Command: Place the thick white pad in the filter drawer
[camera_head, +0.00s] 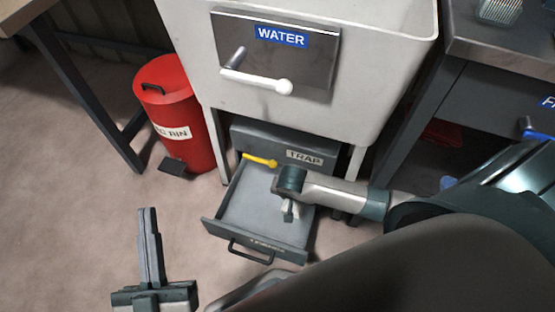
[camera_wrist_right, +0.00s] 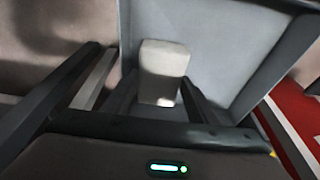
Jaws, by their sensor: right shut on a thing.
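The open filter drawer (camera_head: 262,205) is pulled out below the sink, under a grey box marked TRAP. It looks empty inside. My right gripper (camera_head: 290,212) is over the drawer's right part, pointing down. It is shut on the thick white pad (camera_wrist_right: 163,68), which shows between its fingers in the right wrist view, with the grey drawer floor behind it. In the head view only a small pale part of the pad shows below the gripper. My left gripper (camera_head: 149,212) is at lower left, over bare floor, its fingers together and empty.
A yellow lever (camera_head: 259,160) sticks out of the TRAP box (camera_head: 285,143) above the drawer. A white-handled valve on the WATER panel (camera_head: 275,48) is higher up. A red bin (camera_head: 178,113) stands to the left. Dark benches flank the sink. The floor at left is clear.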

